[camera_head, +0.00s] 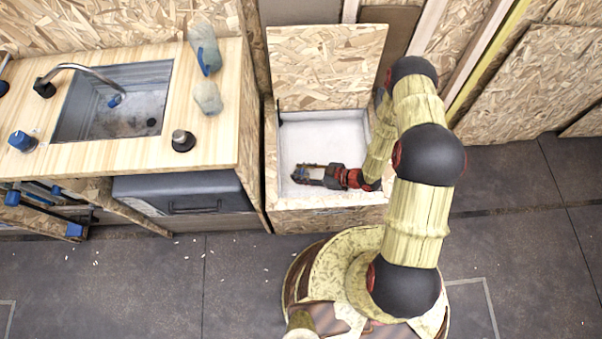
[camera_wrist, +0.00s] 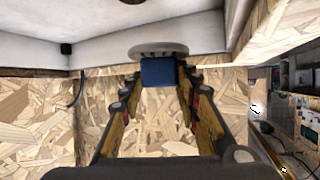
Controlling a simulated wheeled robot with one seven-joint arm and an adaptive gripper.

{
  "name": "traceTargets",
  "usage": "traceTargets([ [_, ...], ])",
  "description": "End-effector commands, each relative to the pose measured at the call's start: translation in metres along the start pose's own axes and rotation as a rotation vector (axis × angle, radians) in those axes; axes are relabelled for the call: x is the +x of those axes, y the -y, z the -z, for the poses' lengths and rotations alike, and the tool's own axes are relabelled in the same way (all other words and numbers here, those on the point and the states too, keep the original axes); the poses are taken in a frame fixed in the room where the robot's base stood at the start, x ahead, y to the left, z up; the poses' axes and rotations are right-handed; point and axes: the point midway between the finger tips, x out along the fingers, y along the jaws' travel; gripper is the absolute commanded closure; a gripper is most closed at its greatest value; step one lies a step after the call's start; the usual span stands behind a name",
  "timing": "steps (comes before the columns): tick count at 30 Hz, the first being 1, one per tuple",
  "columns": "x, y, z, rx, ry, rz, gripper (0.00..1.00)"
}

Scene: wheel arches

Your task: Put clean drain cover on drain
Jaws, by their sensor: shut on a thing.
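My gripper (camera_head: 298,173) is inside an open box with a white lining (camera_head: 335,135), low over its floor at the left side. In the wrist view my gripper (camera_wrist: 158,72) is shut on the drain cover (camera_wrist: 158,50), a grey round disc with a blue block (camera_wrist: 158,72) between the fingertips. The disc faces away from my palm, towards the white lining. A dark round spot (camera_wrist: 132,2), perhaps the drain, shows at the top edge of the wrist view, apart from the disc. In the head view my fingers largely hide the cover.
The box's chipboard lid (camera_head: 325,65) stands open at the back. To the left is a wooden counter (camera_head: 215,140) with a metal sink (camera_head: 130,85), a tap (camera_head: 85,70), bottles (camera_head: 205,50) and a dark round jar (camera_head: 183,140). The box floor right of my gripper is partly hidden by my arm.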

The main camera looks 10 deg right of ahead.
Motion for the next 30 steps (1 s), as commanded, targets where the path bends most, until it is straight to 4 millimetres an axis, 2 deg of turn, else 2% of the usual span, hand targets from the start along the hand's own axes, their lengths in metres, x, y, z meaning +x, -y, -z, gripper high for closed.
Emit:
traceTargets([
  [1, 0.009, -0.005, -0.012, 0.000, 0.000, 0.002, 0.94],
  [6, 0.024, -0.021, -0.026, 0.001, 0.000, 0.001, 0.94],
  [14, 0.034, -0.032, -0.034, 0.001, -0.001, 0.000, 0.94],
  [20, 0.047, -0.032, -0.061, 0.004, 0.000, 0.001, 0.94],
  [30, 0.048, -0.033, -0.062, 0.002, 0.000, 0.000, 0.94],
])
